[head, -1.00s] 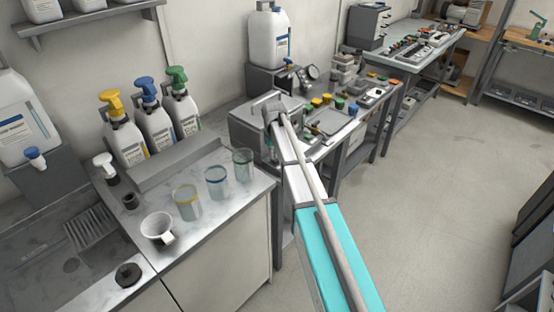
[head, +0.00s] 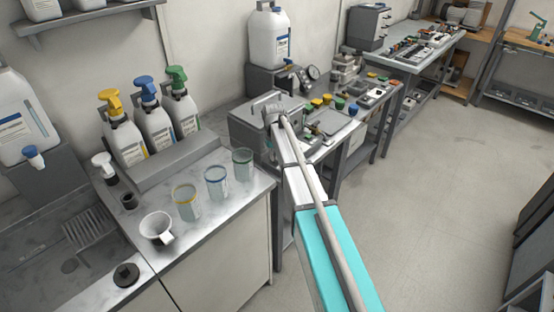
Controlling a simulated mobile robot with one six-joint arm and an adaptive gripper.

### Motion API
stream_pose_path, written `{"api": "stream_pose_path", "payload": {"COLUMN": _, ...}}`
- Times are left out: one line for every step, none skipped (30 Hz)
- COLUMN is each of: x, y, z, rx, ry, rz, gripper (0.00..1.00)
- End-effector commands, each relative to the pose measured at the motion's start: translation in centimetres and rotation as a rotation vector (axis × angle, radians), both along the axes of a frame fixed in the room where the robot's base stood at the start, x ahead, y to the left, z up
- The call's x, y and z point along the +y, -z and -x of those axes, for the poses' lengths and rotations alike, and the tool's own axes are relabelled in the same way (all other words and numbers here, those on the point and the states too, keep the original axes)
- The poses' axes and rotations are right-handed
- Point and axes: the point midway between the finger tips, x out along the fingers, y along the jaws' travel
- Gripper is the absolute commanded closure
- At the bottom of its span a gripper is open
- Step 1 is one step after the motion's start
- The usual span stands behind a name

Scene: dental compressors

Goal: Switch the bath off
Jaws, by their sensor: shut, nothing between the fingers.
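The bath appears to be the grey metal box (head: 248,128) with a lid and handle on top, at the near left end of the workbench by the wall. My gripper (head: 270,146) is at the far end of my turquoise and white arm, at the front right side of the box. It is shut and empty. My wrist and arm cover part of the box's front, so its switch is not clearly visible. I cannot tell whether the fingers touch the box.
A white canister (head: 269,40) stands on a grey stand behind the box, beside a round gauge (head: 313,72). Colored-cap jars (head: 328,101) and trays lie to the right. Three clear cups (head: 216,181) and spray bottles (head: 154,122) stand on the left counter.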

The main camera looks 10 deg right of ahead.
Motion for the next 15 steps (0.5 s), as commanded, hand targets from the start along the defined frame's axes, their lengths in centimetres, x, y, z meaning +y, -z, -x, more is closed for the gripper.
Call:
{"api": "stream_pose_path", "payload": {"x": -0.01, "y": 0.12, "z": 0.00, "rx": 0.000, "ry": 0.000, "rz": 0.000, "gripper": 1.00}}
{"api": "stream_pose_path", "payload": {"x": -0.01, "y": 0.15, "z": 0.00, "rx": 0.000, "ry": 0.000, "rz": 0.000, "gripper": 1.00}}
{"api": "stream_pose_path", "payload": {"x": -0.01, "y": 0.19, "z": 0.00, "rx": 0.000, "ry": 0.000, "rz": 0.000, "gripper": 1.00}}
{"api": "stream_pose_path", "payload": {"x": -0.01, "y": 0.22, "z": 0.00, "rx": 0.000, "ry": 0.000, "rz": 0.000, "gripper": 1.00}}
{"api": "stream_pose_path", "payload": {"x": -0.01, "y": 0.25, "z": 0.00, "rx": 0.000, "ry": 0.000, "rz": 0.000, "gripper": 1.00}}
{"api": "stream_pose_path", "payload": {"x": -0.01, "y": 0.30, "z": 0.00, "rx": 0.000, "ry": 0.000, "rz": 0.000, "gripper": 1.00}}
{"api": "stream_pose_path", "payload": {"x": -0.01, "y": 0.33, "z": 0.00, "rx": 0.000, "ry": 0.000, "rz": 0.000, "gripper": 1.00}}
{"api": "stream_pose_path", "payload": {"x": -0.01, "y": 0.36, "z": -0.01, "rx": 0.000, "ry": 0.000, "rz": 0.000, "gripper": 1.00}}
{"api": "stream_pose_path", "payload": {"x": -0.01, "y": 0.33, "z": -0.01, "rx": 0.000, "ry": 0.000, "rz": 0.000, "gripper": 1.00}}
{"api": "stream_pose_path", "payload": {"x": -0.01, "y": 0.29, "z": -0.01, "rx": 0.000, "ry": 0.000, "rz": 0.000, "gripper": 1.00}}
{"api": "stream_pose_path", "payload": {"x": -0.01, "y": 0.27, "z": -0.01, "rx": 0.000, "ry": 0.000, "rz": 0.000, "gripper": 1.00}}
{"api": "stream_pose_path", "payload": {"x": -0.01, "y": 0.20, "z": -0.01, "rx": 0.000, "ry": 0.000, "rz": 0.000, "gripper": 1.00}}
{"api": "stream_pose_path", "payload": {"x": -0.01, "y": 0.12, "z": -0.01, "rx": 0.000, "ry": 0.000, "rz": 0.000, "gripper": 1.00}}
{"api": "stream_pose_path", "payload": {"x": -0.01, "y": 0.03, "z": -0.01, "rx": 0.000, "ry": 0.000, "rz": 0.000, "gripper": 1.00}}
{"api": "stream_pose_path", "payload": {"x": -0.01, "y": -0.14, "z": -0.01, "rx": 0.000, "ry": 0.000, "rz": 0.000, "gripper": 1.00}}
